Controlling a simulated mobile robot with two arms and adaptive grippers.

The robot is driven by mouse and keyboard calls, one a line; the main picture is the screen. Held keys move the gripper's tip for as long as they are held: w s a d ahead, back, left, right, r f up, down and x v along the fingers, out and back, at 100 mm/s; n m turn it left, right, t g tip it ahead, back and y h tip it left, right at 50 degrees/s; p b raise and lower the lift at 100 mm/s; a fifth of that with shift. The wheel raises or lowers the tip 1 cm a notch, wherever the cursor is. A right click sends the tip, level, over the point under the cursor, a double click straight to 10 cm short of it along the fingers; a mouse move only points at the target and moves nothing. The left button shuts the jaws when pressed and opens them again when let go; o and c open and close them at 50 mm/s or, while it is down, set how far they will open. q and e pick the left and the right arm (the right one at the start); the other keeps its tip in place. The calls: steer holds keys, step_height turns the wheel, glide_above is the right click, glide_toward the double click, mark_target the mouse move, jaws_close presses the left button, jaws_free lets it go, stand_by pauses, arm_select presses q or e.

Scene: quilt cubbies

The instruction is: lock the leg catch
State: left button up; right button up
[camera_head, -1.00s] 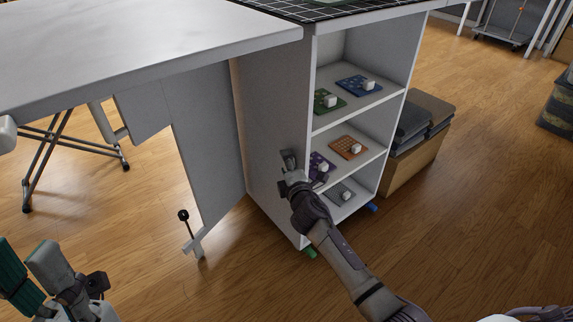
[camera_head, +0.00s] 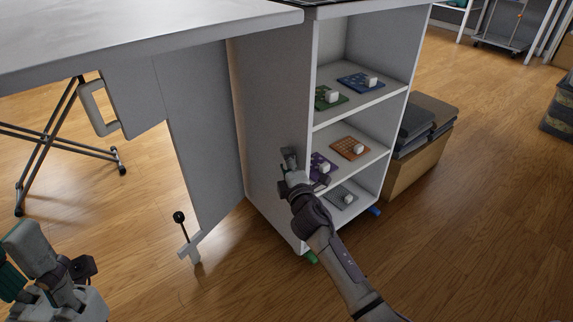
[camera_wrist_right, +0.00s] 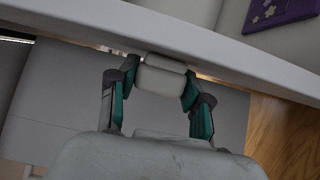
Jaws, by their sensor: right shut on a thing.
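My right gripper (camera_head: 289,164) is at the left front edge of the white cabinet (camera_head: 272,130), beside its side panel. In the right wrist view its teal-lined fingers (camera_wrist_right: 161,80) are shut on a pale rounded block (camera_wrist_right: 162,68) next to a long pale edge. I cannot tell whether this block is the leg catch. The table's leg panel (camera_head: 205,135) hangs under the tabletop (camera_head: 130,35), left of the cabinet. A black-knobbed rod (camera_head: 180,218) stands at the panel's foot. My left gripper (camera_head: 20,265) is at the lower left, away from the table, its jaws unclear.
The cabinet's open shelves (camera_head: 352,112) hold several coloured squares with white knobs. A box with folded grey cloth (camera_head: 420,150) stands to the right. A folding metal stand (camera_head: 65,150) is at the left. The wooden floor in front is mostly clear.

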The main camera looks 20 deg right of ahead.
steer(key=o, duration=1.2)
steer(key=s, duration=1.2)
steer(key=shift+a+f, duration=0.1)
steer(key=shift+a, duration=0.2)
